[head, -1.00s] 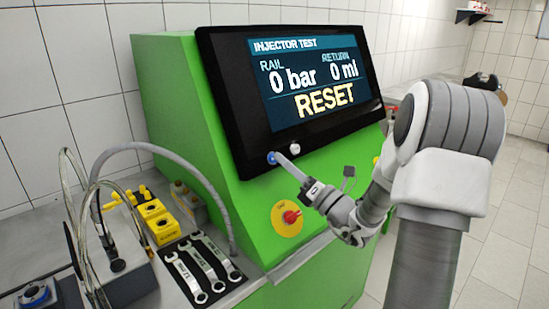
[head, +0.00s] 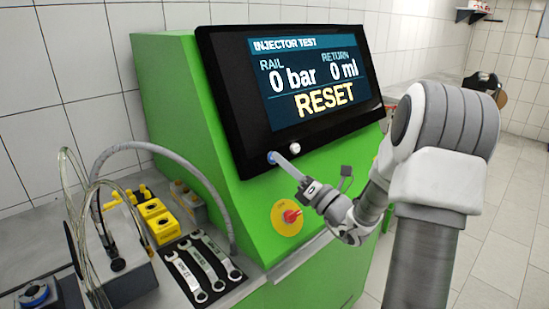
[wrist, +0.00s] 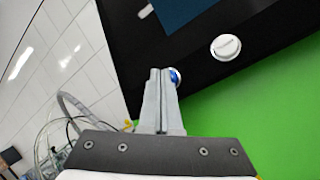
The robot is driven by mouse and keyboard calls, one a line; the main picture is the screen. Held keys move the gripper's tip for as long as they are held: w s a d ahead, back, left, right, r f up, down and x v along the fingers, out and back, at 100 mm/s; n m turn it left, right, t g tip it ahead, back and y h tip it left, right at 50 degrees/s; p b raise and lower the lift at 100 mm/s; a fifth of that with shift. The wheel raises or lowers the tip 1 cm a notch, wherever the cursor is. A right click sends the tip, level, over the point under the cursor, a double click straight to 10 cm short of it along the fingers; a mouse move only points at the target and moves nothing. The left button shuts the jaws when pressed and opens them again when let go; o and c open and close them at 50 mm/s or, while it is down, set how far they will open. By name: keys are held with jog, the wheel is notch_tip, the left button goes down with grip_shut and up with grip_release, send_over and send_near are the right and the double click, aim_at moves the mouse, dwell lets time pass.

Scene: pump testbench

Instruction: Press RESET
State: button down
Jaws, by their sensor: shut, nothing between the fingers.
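The black-framed screen (head: 296,82) reads INJECTOR TEST, 0 bar, 0 ml, with RESET (head: 325,99) in large yellow letters. Below it on the black frame is a blue button (head: 271,158), which also shows in the wrist view (wrist: 175,76), partly hidden behind my fingers. A white round knob (head: 294,147) sits to its right and also shows in the wrist view (wrist: 226,47). My gripper (head: 277,156) is shut and empty. Its fingertips are at the blue button; I cannot tell whether they touch it. No label on the button is readable.
A red emergency-stop button on a yellow plate (head: 287,217) is on the green cabinet (head: 180,100) below my gripper. Wrenches (head: 204,263), yellow blocks (head: 157,220) and a grey hose (head: 190,170) are on the bench at left.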

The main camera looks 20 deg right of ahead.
jog(key=shift+w+a, duration=0.1)
jog(key=shift+w, duration=0.05)
dwell(0.5)
jog(key=shift+s+d+r+p, duration=0.2)
jog(key=shift+s+p, duration=0.1)
jog(key=shift+s, duration=0.1)
jog(key=shift+s+d+r+p, duration=0.1)
jog(key=shift+s+r+p, duration=0.05)
jog(key=shift+s+p, duration=0.2)
jog(key=shift+s, duration=0.1)
jog(key=s+p, duration=0.1)
jog(key=s+d+r, duration=0.1)
jog(key=s+r+p, duration=0.1)
jog(key=s, duration=0.1)
jog(key=shift+s+d+p, duration=0.1)
jog(key=shift+d+p, duration=0.15)
jog(key=shift+p, duration=0.1)
dwell(0.4)
